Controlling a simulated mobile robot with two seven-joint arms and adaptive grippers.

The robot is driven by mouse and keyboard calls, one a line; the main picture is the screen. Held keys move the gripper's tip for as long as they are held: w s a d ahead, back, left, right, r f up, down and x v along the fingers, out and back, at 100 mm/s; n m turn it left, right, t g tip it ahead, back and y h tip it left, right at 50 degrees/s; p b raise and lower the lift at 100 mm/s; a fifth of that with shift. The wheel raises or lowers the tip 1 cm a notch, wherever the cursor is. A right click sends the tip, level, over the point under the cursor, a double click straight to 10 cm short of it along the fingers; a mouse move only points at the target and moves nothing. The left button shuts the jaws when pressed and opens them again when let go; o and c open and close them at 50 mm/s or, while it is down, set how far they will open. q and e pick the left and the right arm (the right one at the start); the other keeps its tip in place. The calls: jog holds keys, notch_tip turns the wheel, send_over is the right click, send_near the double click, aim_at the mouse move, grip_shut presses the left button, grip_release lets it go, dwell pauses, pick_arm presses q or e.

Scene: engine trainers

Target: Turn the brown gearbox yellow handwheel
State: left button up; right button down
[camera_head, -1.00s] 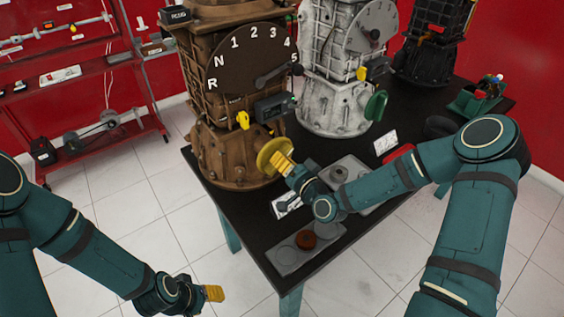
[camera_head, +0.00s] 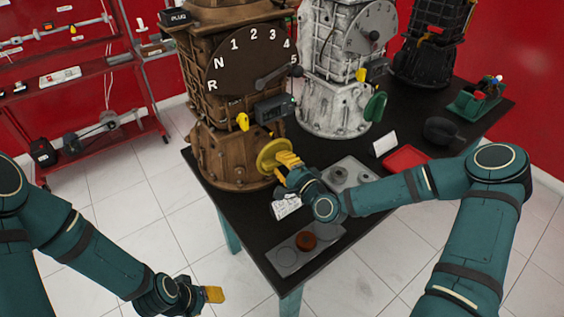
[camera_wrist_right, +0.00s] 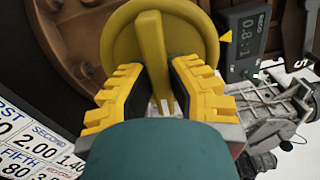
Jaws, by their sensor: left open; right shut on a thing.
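The brown gearbox (camera_head: 237,165) stands on the black table, with a dial marked R, N and 1 to 5 on its face. Its yellow handwheel (camera_head: 272,155) sits low on the front right. In the right wrist view the handwheel (camera_wrist_right: 204,37) is a round disc with a raised bar across its middle. My right gripper (camera_head: 290,160) is at the handwheel; in the wrist view its yellow fingers (camera_wrist_right: 160,85) are on either side of the bar, shut on it. My left gripper (camera_head: 214,294) is open and empty, low over the floor at the left, away from the table.
A white gearbox (camera_head: 335,95) with a green handwheel (camera_head: 375,107) and a black gearbox (camera_head: 432,45) stand further right. A digital readout (camera_wrist_right: 250,40) is beside the handwheel.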

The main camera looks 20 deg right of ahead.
jog(key=shift+m, duration=0.5)
jog(key=c, duration=0.9)
grip_release()
jog(key=shift+a, duration=0.1)
jog(key=v, duration=1.2)
